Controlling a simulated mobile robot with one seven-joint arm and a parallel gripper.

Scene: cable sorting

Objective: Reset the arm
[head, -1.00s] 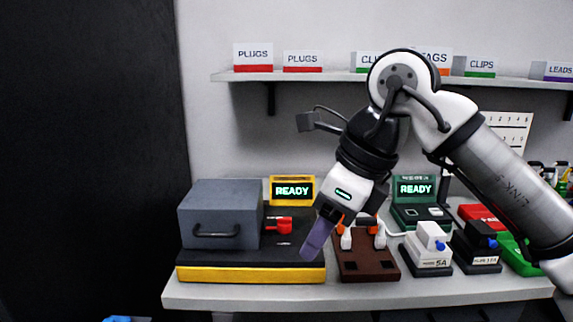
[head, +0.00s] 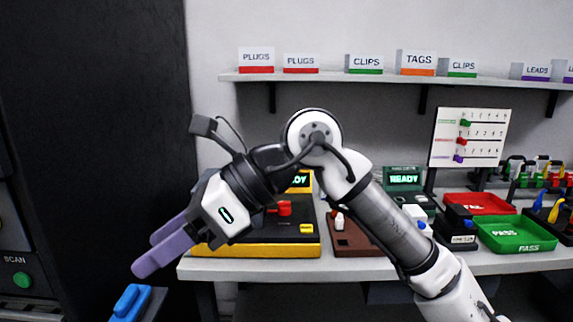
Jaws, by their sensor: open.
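My gripper (head: 160,253) is at the left of the head view, with its two purple fingers apart and nothing between them. It points down and left, in front of the left end of the bench (head: 330,265). My arm is bent at the elbow and reaches in from the lower right. It hides most of the grey box and part of the yellow-edged black station (head: 290,249).
A blue object (head: 131,302) stands low at the left, below my gripper. A dark panel with a green SCAN button (head: 22,281) is at the left edge. The bench holds a brown fixture (head: 352,239), a green READY screen (head: 404,178), a red tray (head: 478,203) and a green PASS tray (head: 515,235).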

